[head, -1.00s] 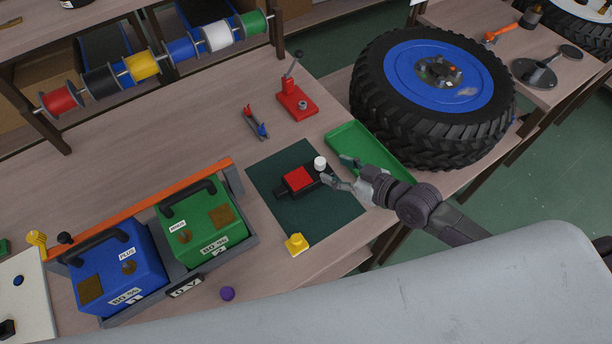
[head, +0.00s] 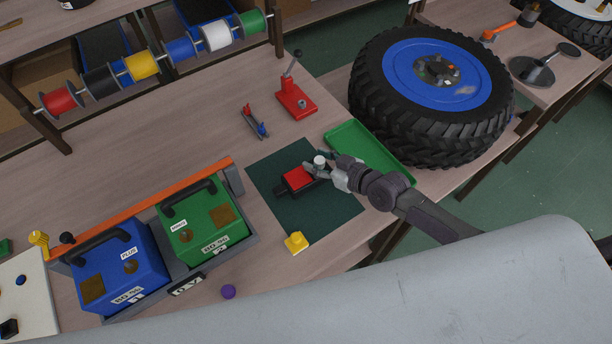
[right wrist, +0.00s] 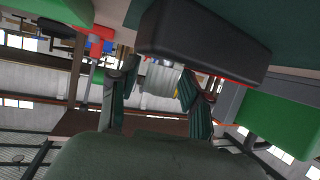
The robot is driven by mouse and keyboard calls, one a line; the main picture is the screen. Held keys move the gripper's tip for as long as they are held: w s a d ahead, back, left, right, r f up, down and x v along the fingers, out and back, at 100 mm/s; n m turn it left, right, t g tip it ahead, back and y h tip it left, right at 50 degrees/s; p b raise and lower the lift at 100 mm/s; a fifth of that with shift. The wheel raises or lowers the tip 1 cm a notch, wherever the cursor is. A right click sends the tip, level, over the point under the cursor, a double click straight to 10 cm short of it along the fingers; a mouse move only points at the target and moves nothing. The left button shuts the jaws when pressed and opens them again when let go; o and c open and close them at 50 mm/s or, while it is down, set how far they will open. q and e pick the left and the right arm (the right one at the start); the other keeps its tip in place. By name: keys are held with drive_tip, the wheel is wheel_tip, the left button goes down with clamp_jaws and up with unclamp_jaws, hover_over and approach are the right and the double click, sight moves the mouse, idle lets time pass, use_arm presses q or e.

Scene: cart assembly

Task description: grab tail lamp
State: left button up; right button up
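The tail lamp (head: 298,178), a black body with a red top, lies on the dark green mat (head: 320,212). A white round piece (head: 319,160) is at its right end. My right gripper (head: 313,171) is at that end, with its fingers close around the white piece. Whether they touch it is too small to tell. In the right wrist view the two fingers of my right gripper (right wrist: 158,92) stand apart, and the lamp's dark body (right wrist: 205,40) fills the space just beyond them. My left gripper is out of view.
A green tray (head: 352,137) lies under my right forearm, with a large wheel (head: 440,95) behind it. A yellow piece (head: 296,242) sits at the mat's front edge. A red press (head: 295,98) stands behind. Blue and green battery boxes (head: 203,225) stand at left.

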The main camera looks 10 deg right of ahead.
clamp_jaws()
drive_tip(key=shift+r, duration=0.15)
